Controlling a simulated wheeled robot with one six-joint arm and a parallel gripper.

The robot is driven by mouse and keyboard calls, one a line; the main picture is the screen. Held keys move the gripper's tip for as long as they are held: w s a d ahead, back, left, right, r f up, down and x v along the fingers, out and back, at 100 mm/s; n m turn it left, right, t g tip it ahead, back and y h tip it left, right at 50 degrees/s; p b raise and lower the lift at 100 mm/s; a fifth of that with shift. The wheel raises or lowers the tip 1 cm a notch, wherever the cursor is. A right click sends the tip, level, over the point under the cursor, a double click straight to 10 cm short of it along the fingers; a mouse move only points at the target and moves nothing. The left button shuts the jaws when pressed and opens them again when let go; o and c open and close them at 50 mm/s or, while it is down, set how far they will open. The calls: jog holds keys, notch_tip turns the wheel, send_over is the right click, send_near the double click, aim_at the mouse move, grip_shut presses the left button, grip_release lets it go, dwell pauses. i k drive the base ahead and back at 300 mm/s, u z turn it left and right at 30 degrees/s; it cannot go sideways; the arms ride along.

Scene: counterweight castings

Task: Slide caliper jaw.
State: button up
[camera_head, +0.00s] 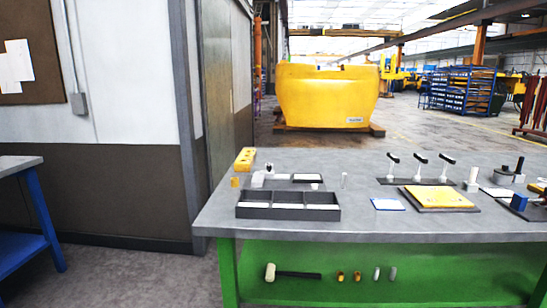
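I cannot make out a caliper or its sliding jaw for certain. The workbench (300,165) has a grey top and a green lower part. Small grey-white items (259,178) stand at its left, beside a dark flat piece with a white strip (307,179); they are too small to identify. At the right edge a blue block (519,202) sits on a dark plate, cut off by the frame. My gripper is not in view.
A dark three-part tray (288,212) lies at the front. A yellow plate (437,197) and several black-handled clamps (421,165) are to the right. A yellow block (245,159) is at back left. A mallet (290,273) is below. A large yellow casting (327,94) stands behind.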

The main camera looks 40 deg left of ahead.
aim_at(269, 172)
jog(key=u, duration=0.55)
jog(key=i, duration=1)
jog(key=u, duration=0.9)
